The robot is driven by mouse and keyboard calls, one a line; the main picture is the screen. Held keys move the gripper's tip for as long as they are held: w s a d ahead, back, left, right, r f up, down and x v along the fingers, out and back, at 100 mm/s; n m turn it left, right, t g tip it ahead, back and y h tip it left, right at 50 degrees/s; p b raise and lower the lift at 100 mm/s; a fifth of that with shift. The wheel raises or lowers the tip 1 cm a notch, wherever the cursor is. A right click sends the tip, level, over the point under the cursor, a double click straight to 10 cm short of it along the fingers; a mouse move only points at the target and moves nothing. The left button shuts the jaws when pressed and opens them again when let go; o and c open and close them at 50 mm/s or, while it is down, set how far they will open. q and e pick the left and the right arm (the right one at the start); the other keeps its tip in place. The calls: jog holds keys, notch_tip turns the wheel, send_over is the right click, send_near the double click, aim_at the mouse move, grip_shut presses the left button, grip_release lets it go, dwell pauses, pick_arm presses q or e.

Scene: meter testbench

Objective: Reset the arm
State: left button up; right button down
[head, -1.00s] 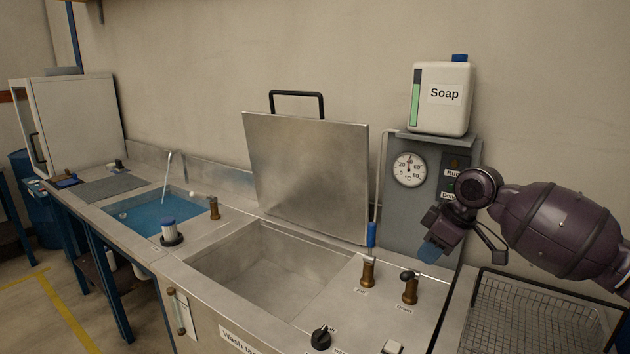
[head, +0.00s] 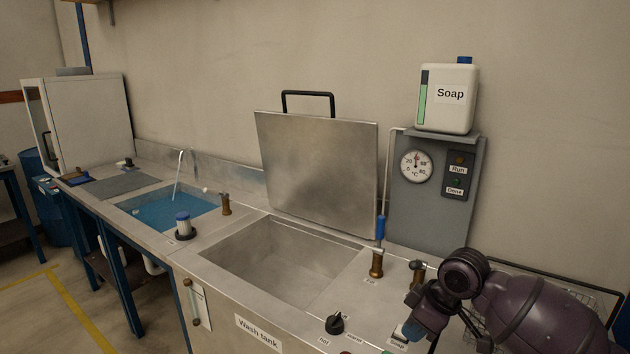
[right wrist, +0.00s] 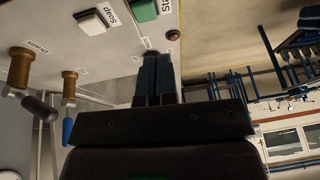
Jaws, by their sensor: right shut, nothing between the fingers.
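My right arm comes in at the lower right of the head view. Its gripper (head: 408,334) is low over the front right of the bench, by the wash tank's control panel. In the right wrist view the two dark fingers (right wrist: 157,72) are together with nothing between them. They point towards a panel with a white Soap button (right wrist: 95,20), a green button (right wrist: 143,9) and a dark red knob (right wrist: 173,35). I cannot tell whether the fingertips touch the panel. My left gripper is not in view.
The wash tank (head: 232,262) is open and empty, its lid (head: 318,170) raised. Brass valves (head: 377,264) and a black knob (head: 334,323) stand right of it. A soap bottle (head: 447,100) sits on the gauge box (head: 415,205). A wire basket (head: 570,300) lies partly behind my arm.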

jog(key=s+a+f+m+t, duration=0.1)
jog(key=s+f+m, duration=0.1)
jog(key=s+f, duration=0.45)
jog(key=s+f+m+t, duration=0.15)
jog(key=s+f, duration=0.25)
jog(key=s, duration=0.5)
jog(key=s+d+m+h, duration=0.2)
jog(key=s+d+m, duration=0.25)
jog(key=s, duration=0.35)
jog(key=s+d+m+h, duration=0.3)
jog(key=s+d, duration=0.2)
jog(key=s, duration=0.3)
jog(key=w+f+t, duration=0.7)
jog(key=f, duration=0.3)
jog(key=shift+f+n+y, duration=0.35)
jog(key=shift+n+y, duration=0.05)
jog(key=shift+w+d, duration=0.1)
